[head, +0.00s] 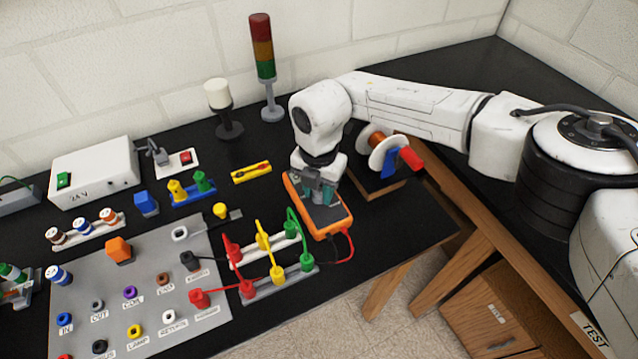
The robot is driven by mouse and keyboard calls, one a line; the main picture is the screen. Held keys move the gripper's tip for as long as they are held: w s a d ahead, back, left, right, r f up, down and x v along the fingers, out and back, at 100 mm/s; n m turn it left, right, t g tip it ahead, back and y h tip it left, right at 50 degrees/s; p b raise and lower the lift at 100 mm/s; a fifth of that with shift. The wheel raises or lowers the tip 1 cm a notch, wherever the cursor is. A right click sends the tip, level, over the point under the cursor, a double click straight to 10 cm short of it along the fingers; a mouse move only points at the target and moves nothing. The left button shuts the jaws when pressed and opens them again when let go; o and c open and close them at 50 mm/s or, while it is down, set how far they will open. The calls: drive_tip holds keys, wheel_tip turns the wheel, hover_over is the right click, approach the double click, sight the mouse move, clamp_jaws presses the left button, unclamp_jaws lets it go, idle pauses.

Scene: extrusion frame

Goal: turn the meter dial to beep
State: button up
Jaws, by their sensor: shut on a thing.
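The orange meter (321,226) with a dark grey face lies on the black bench, right of the grey socket panel. My gripper (321,198) points down onto the middle of the meter's face from above. It is shut on the meter dial, which the fingers and wrist hide, so I cannot read its pointer or any marks. A red lead (349,246) runs from the lower right of the meter.
The grey panel (75,304) with labelled coloured sockets is at left. Racks of red, yellow and green leads (278,273) stand just left of the meter. A wire spool (377,144) is behind right. The bench's front edge (400,243) is close to the meter.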

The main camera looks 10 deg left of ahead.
sight(318, 194)
drive_tip(key=shift+m, duration=0.6)
drive_tip(key=o, duration=1)
drive_tip(key=shift+o, duration=0.2)
drive_tip(key=shift+r, duration=0.15)
wheel_tip(318, 194, up, 11)
drive_tip(key=b, duration=0.1)
drive_tip(key=shift+f+b, duration=0.2)
drive_tip(key=shift+b, duration=0.15)
